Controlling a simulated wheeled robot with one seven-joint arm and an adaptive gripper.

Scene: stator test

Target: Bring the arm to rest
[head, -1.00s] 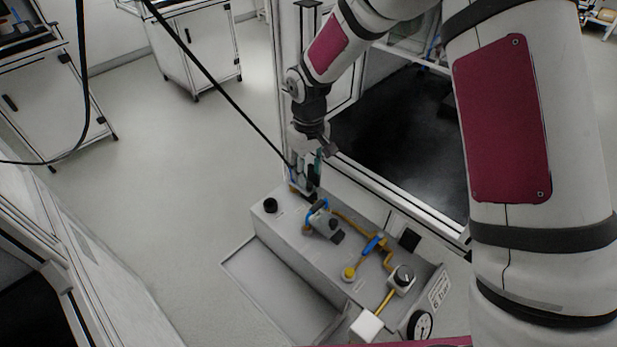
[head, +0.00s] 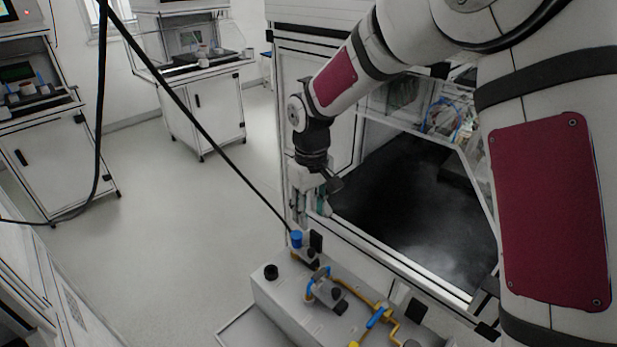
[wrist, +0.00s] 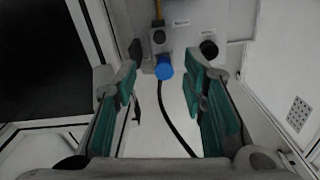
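My gripper (wrist: 165,95) shows in the wrist view with its two teal-padded fingers spread wide and nothing between the pads. In the head view my gripper (head: 314,205) hangs from my arm, pointing down, above the far end of the grey test bench. A blue cap (wrist: 164,69) on the bench shows beyond the fingertips in the wrist view. The same blue cap (head: 296,239) is below the gripper in the head view, with a gap between them.
The grey bench (head: 275,296) carries a black knob (head: 271,272), a blue-handled valve (head: 376,317) and yellow pipes. An open cabinet with a dark floor (head: 420,200) stands right of the gripper. A black cable (head: 190,115) crosses the view. Floor (head: 170,230) at left is clear.

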